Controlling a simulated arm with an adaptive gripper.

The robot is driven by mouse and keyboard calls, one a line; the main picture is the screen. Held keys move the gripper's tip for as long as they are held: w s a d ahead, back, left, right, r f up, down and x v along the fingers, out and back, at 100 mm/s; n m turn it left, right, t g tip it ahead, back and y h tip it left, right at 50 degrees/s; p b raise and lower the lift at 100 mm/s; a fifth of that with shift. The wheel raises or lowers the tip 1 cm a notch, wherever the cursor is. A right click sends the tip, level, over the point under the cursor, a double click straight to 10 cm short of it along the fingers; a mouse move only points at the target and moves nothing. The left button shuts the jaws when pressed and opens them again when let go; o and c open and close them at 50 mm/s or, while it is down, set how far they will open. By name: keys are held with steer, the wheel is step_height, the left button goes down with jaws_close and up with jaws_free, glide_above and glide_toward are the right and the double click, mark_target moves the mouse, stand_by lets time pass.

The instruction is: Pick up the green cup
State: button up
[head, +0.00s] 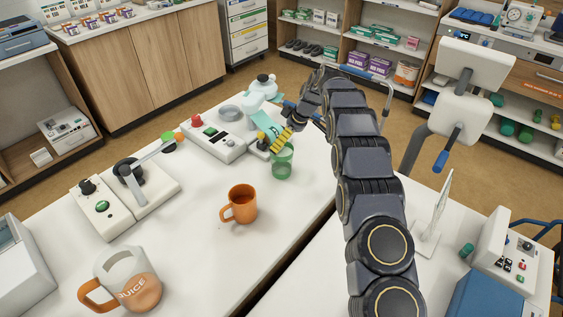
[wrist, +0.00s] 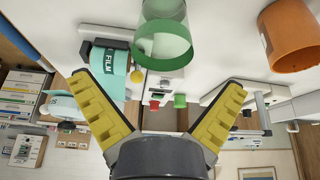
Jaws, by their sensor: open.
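The green cup (head: 283,170) is see-through and stands upright on the white table, towards its right edge in the head view. In the wrist view the green cup (wrist: 163,42) is at the top middle, just beyond the fingertips and between their lines. My gripper (head: 270,147) is right behind the cup in the head view, its yellow fingers partly overlapped by the cup's rim. In the wrist view my gripper (wrist: 160,82) has its two yellow fingers spread wide with nothing between them. I cannot tell whether a finger touches the cup.
An orange mug (head: 242,203) stands nearer on the same table. A teal film box (wrist: 112,62) lies close beside the cup and gripper. A white device with a red button (head: 209,140) is to their left. A juice jug (head: 127,280) stands front left. The table around the mug is clear.

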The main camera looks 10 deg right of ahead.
mark_target(282, 161)
steer(key=x, duration=0.4)
steer(key=s+x, duration=0.1)
steer(key=x, duration=0.1)
steer(key=shift+w+d+f, duration=0.15)
steer(key=shift+d+f, duration=0.05)
steer(key=shift+f, duration=0.35)
steer(key=c, duration=1)
steer(key=shift+c, duration=0.2)
